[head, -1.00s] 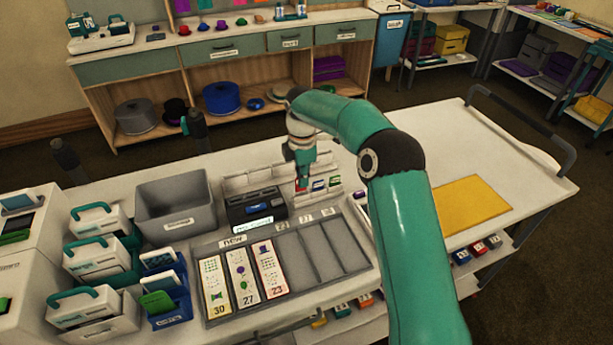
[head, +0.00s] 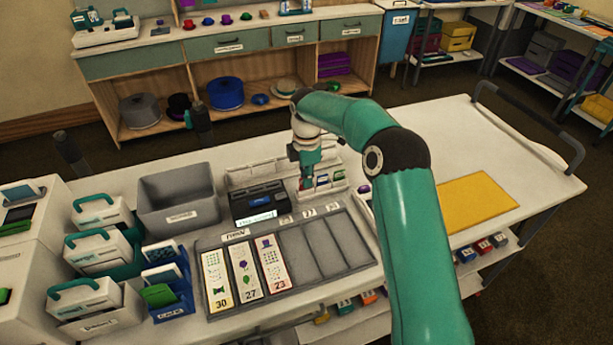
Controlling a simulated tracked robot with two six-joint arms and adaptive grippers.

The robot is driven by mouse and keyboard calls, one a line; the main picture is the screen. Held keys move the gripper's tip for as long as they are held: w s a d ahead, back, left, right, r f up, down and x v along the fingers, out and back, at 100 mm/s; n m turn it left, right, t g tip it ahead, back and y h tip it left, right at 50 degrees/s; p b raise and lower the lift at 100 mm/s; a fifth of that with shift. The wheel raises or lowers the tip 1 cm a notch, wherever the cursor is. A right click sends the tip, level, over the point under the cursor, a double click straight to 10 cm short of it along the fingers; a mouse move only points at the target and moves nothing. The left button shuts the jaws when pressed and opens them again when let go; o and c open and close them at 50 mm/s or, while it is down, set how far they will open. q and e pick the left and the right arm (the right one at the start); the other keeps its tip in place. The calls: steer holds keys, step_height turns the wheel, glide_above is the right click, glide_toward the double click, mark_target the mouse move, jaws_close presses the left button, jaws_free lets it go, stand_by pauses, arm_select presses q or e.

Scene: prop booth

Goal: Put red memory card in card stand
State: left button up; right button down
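My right gripper (head: 306,172) points down over the left end of a white card stand (head: 341,186) at the back of the worktop. A small red memory card (head: 307,185) shows right at its fingertips, at the left end of the stand. It is too small to tell whether the fingers grip it or whether it is seated in a slot. Cards with blue and green faces stand upright to its right. My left gripper is not in view.
A dark device with a blue screen (head: 262,197) is left of the stand. In front lies a grey tray (head: 345,240) with several number strips. A grey bin (head: 178,193) and white cases (head: 103,252) stand left. A yellow mat (head: 477,204) lies on otherwise clear worktop at right.

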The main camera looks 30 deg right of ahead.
steer(key=shift+f, duration=0.35)
steer(key=c, duration=1.2)
jaws_free()
steer(key=shift+c, duration=0.2)
step_height(320, 180, up, 10)
steer(key=shift+r, duration=0.95)
